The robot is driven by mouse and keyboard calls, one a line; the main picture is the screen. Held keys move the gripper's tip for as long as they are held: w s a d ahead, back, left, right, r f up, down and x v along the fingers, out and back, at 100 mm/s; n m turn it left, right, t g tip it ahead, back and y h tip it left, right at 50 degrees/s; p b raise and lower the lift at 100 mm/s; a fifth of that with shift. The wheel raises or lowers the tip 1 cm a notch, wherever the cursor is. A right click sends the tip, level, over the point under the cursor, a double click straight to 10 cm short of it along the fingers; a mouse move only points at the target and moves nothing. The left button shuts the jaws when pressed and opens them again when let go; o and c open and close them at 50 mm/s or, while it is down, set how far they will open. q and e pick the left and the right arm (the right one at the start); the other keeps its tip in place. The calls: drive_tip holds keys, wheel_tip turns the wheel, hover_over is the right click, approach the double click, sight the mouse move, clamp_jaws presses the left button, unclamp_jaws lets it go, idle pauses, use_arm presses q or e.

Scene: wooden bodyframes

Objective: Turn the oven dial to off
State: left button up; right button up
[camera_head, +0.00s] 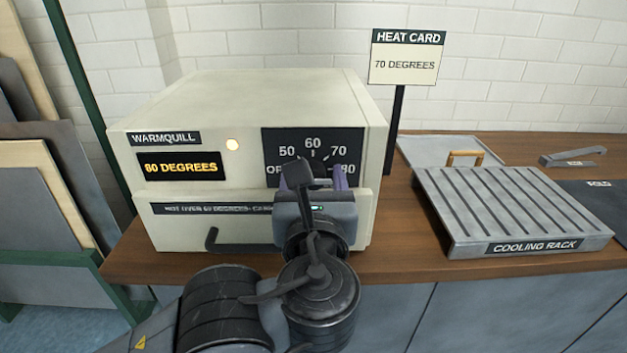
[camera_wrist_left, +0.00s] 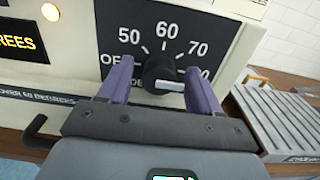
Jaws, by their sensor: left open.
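The oven (camera_head: 250,95) is a cream box marked WARMQUILL on the wooden counter. Its black dial panel (camera_head: 275,137) is marked OFF, 50, 60, 70 and 80. In the left wrist view the dark round dial (camera_wrist_left: 156,72) has a pale pointer bar lying nearly level and pointing right, toward the 80 side. My left gripper (camera_head: 318,177) is in front of the panel. In the wrist view its purple fingers (camera_wrist_left: 160,68) are open, one on each side of the dial; contact cannot be told. In the head view my gripper hides the dial. My right gripper is not in view.
A lit lamp (camera_head: 232,144) and a yellow degrees display (camera_head: 181,167), seemingly 80, are left of the panel. The oven handle (camera_head: 212,240) sticks out below. A heat card (camera_head: 404,64) reads 70 DEGREES. A cooling rack (camera_head: 515,210) and tray (camera_head: 425,150) stand right.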

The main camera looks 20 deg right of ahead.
use_arm(q)
drive_tip(key=c, duration=1)
drive_tip(key=shift+c, duration=0.2)
